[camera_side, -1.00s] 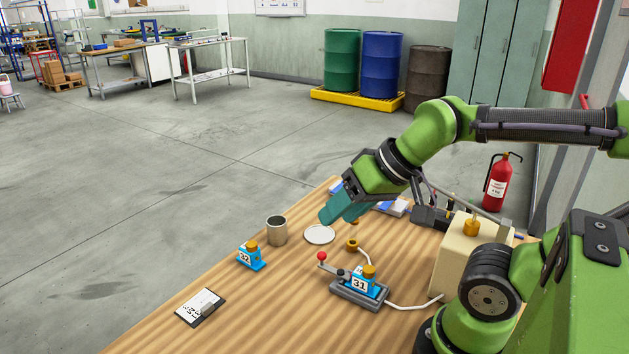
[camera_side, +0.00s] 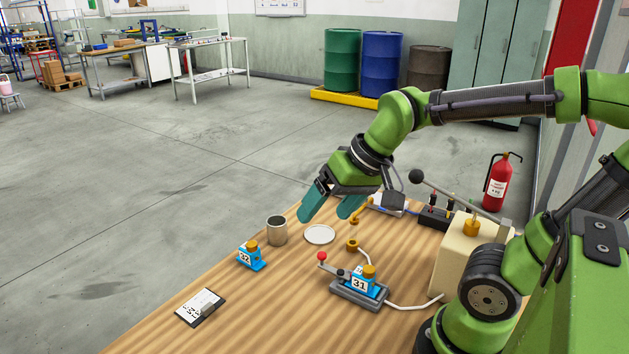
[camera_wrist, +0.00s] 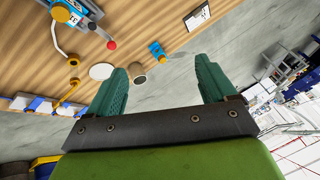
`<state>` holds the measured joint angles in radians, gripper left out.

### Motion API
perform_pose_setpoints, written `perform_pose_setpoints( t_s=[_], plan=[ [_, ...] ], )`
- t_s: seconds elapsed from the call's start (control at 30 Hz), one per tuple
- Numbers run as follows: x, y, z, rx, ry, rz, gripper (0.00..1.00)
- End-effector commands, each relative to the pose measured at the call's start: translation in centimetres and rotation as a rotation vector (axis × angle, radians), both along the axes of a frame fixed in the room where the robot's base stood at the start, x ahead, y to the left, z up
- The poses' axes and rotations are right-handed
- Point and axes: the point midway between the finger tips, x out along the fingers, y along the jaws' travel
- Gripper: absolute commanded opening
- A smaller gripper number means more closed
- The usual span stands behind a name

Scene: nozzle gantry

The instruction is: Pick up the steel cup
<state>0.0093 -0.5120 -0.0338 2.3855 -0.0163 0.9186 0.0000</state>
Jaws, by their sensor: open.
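The steel cup (camera_side: 277,231) stands upright on the wooden table near its far left edge, in the side view. It also shows in the wrist view (camera_wrist: 138,76), just past the left finger and partly hidden by it. My gripper (camera_side: 330,214) is open and empty, with two teal fingers. It is above and to the right of the cup in the side view, apart from it. In the wrist view my gripper (camera_wrist: 162,75) has its fingers spread wide, and the cup is nearer the left finger.
A white disc (camera_side: 319,234) lies right of the cup. A blue block marked 32 (camera_side: 250,256) stands in front of it. Block 31 (camera_side: 362,285) sits on a grey fixture with a red-knobbed lever (camera_side: 322,257). A clipboard (camera_side: 200,307) lies at the front left. A cream box (camera_side: 465,257) stands at right.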

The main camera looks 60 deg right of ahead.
Motion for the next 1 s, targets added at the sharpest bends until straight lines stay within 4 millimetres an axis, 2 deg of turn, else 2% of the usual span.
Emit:
perform_pose_setpoints(
  t_s=[0.03, 0.27, 0.4, 0.6, 0.7, 0.8, 0.9, 1.0],
  plan=[
    [1.8, -0.6, -0.1, 0.003, 0.045, -0.017, 0.84],
    [9.5, -4.3, -1.1, 0.003, 0.219, -0.109, 0.84],
    [14.1, -7.0, -2.7, -0.014, 0.323, -0.175, 0.84],
    [19.8, -10.8, -5.7, -0.057, 0.457, -0.275, 0.84],
    [21.8, -12.0, -6.4, -0.078, 0.497, -0.318, 0.84],
    [22.9, -12.5, -5.8, -0.085, 0.508, -0.347, 0.84],
    [23.2, -12.4, -4.3, -0.077, 0.504, -0.367, 0.84],
    [22.8, -12.2, -5.2, -0.067, 0.525, -0.372, 0.84]
  ],
)
